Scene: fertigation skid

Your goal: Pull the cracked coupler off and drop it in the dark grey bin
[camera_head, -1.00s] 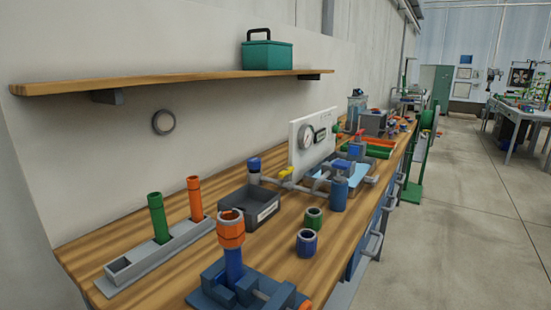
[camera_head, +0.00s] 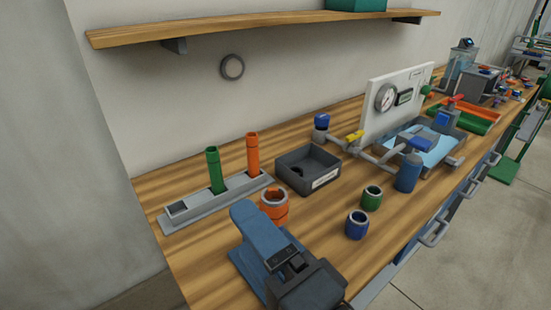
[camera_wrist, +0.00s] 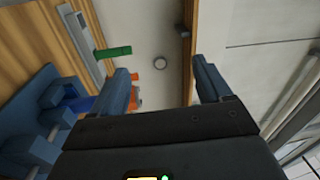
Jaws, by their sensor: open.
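The orange coupler (camera_head: 274,207) is a short, thick ring with a pale rim, standing upright above the front of the workbench. In the head view my gripper (camera_head: 246,210) covers its lower part and the blue pipe stub under it. In the wrist view the coupler (camera_wrist: 133,103) shows only as a sliver behind one finger, with the blue pipe (camera_wrist: 82,104) beside it. My gripper's blue fingers are apart with nothing between them. I cannot make out a crack. The dark grey bin (camera_head: 292,181) is an open box with a pale label, behind and right of the coupler.
A grey rack (camera_head: 190,217) with green and orange pipes stands left. A green coupler (camera_head: 372,198) and a blue coupler (camera_head: 357,225) stand right. Valves and a gauge panel (camera_head: 388,115) lie beyond the bin. A wooden shelf (camera_head: 260,27) overhangs the wall. The blue clamp (camera_wrist: 40,125) is close to my gripper.

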